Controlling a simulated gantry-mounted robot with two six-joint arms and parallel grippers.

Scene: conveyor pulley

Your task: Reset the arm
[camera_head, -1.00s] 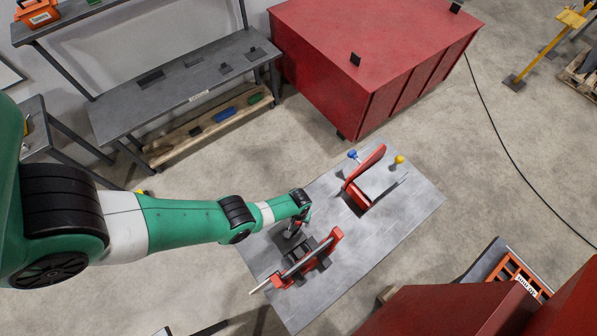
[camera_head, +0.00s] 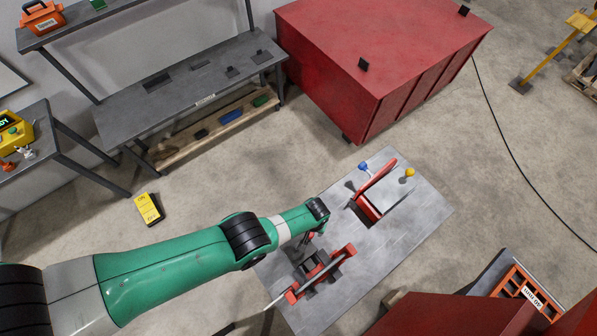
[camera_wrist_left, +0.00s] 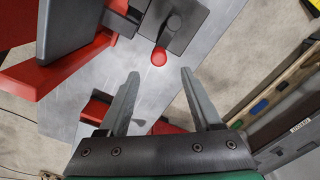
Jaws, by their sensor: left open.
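My left arm (camera_head: 180,275), green, reaches in from the lower left. Its gripper (camera_head: 308,238) is above the grey plate (camera_head: 400,235), beside the red bracket with dark rollers and a pale rod (camera_head: 318,270). In the left wrist view the two grey fingers (camera_wrist_left: 160,75) are apart with nothing between them. A red round knob (camera_wrist_left: 159,56) on a dark block lies just beyond the fingertips. Red bracket parts (camera_wrist_left: 50,72) show at upper left there. My right gripper is not in view.
A second red upright part (camera_head: 374,185) with blue and yellow knobs stands at the plate's far end. A large red bin (camera_head: 385,55) and a grey workbench (camera_head: 190,90) stand behind. A yellow device (camera_head: 149,208) lies on the floor.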

